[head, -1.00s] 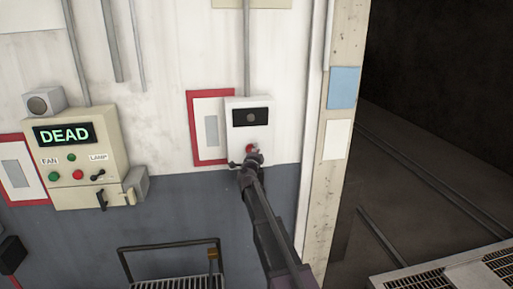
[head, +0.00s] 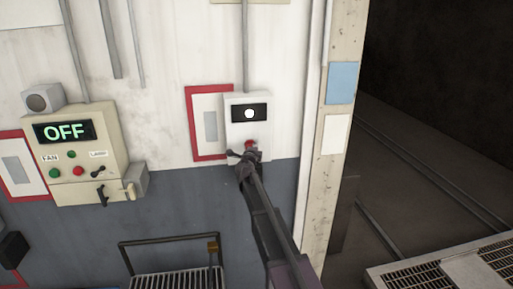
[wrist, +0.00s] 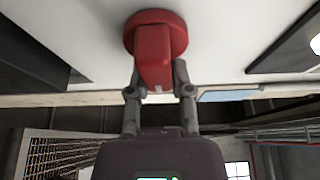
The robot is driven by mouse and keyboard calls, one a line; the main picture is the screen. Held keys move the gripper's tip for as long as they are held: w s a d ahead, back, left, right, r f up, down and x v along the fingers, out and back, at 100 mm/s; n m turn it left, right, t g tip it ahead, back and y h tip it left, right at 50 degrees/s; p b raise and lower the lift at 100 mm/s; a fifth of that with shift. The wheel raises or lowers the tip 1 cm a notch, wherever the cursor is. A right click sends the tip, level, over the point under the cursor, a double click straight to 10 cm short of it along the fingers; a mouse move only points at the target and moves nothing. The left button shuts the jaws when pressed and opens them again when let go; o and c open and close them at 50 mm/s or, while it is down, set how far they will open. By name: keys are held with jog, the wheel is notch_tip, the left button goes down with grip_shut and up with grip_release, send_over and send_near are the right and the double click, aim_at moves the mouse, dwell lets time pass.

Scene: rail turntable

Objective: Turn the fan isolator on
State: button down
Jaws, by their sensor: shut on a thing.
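The isolator box (head: 236,134) is a pale box on the wall with a red rotary handle (head: 250,145) low on its front. A round lamp (head: 249,113) in its black window is lit white. My gripper (head: 246,157) is at the handle and covers part of it. In the wrist view my gripper (wrist: 159,85) is shut on the red handle (wrist: 154,55), with a finger on each side of its bar. The fan control panel (head: 72,190) at the left has a display (head: 62,131) reading OFF, with a green button (head: 54,173) and a red button (head: 78,171).
A red-bordered notice (head: 190,125) hangs just left of the isolator box. A dark metal rail (head: 165,239) stands below. A post (head: 341,60) edges a dark opening with rails at the right. A pale grated unit (head: 450,265) sits at the lower right.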

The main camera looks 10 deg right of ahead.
jog(key=c, duration=0.5)
grip_release()
jog(key=shift+w+a, duration=0.25)
jog(key=shift+c, duration=0.2)
jog(key=shift+w+a+f, duration=0.1)
jog(key=shift+a, duration=0.05)
jog(key=shift+s+d, duration=0.2)
jog(key=shift+s, duration=0.05)
jog(key=shift+v, duration=5.9)
jog(key=shift+a, duration=0.1)
